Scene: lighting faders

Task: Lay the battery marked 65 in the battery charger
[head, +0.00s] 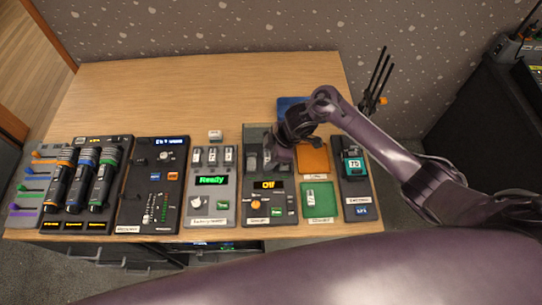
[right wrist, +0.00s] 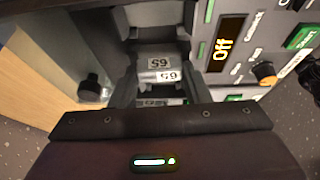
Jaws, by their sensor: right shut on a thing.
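My right gripper (head: 278,158) is over the upper part of the charger-like panel (head: 284,214) with the lit "Off" display. In the right wrist view, the gripper (right wrist: 160,95) is shut on a grey battery with two white labels reading 65 (right wrist: 160,68). The battery lies between the fingers, close over the panel's bays (right wrist: 160,18); I cannot tell whether it touches the bay floor. The "Off" display (right wrist: 225,43) and an orange knob (right wrist: 264,73) are beside it. In the head view the gripper hides the battery. My left gripper is not in view.
The "Ready" panel (head: 211,203) to the left has several grey pieces along its top. A green tray (head: 320,203) with a small pale battery and an orange tray (head: 314,160) are to the right. The table's back left is clear.

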